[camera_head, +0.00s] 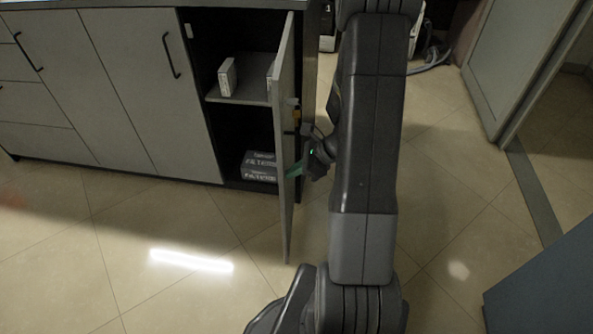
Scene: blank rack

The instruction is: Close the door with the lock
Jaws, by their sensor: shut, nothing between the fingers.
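The cabinet door (284,140) stands open, swung out from the right side of the cabinet and seen nearly edge-on. A small orange and dark piece, perhaps the lock (297,116), shows on the door's right side near mid-height. My gripper (297,170) is at the door's right face, below that piece, with greenish fingers close to the door. The fingers look shut with nothing between them. I cannot tell whether they touch the door. My arm hides part of the space right of the door.
Inside the open cabinet, a white box (227,77) stands on the shelf (240,92) and dark boxes (260,166) lie at the bottom. Closed grey doors (150,85) line the left. The tiled floor (190,225) in front is clear. A grey door (520,60) is at the right.

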